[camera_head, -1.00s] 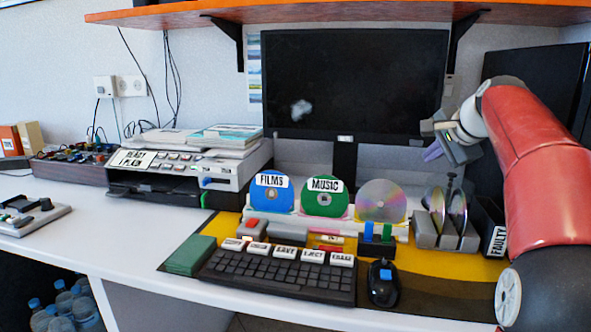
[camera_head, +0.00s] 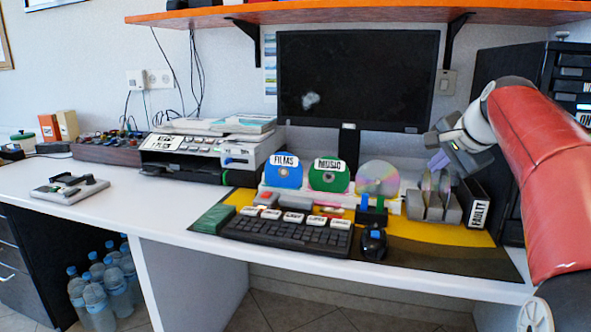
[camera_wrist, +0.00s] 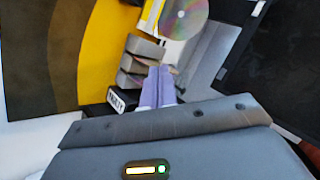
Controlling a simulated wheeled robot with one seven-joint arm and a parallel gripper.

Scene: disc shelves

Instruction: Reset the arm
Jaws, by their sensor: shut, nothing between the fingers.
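My gripper (camera_head: 440,160) hangs in the air above the right end of the desk, over the grey disc rack (camera_head: 434,206) and beside the black FAULTY box (camera_head: 478,208). In the wrist view its two purple fingers (camera_wrist: 158,88) lie together, with nothing between them. My red arm reaches in from the right edge of the head view.
A FILMS disc (camera_head: 283,171), a MUSIC disc (camera_head: 329,176) and a plain disc (camera_head: 377,180) stand on the desk. A monitor (camera_head: 358,80) is behind them. A keyboard (camera_head: 287,231) and mouse (camera_head: 373,243) lie in front. An orange shelf (camera_head: 360,15) hangs above.

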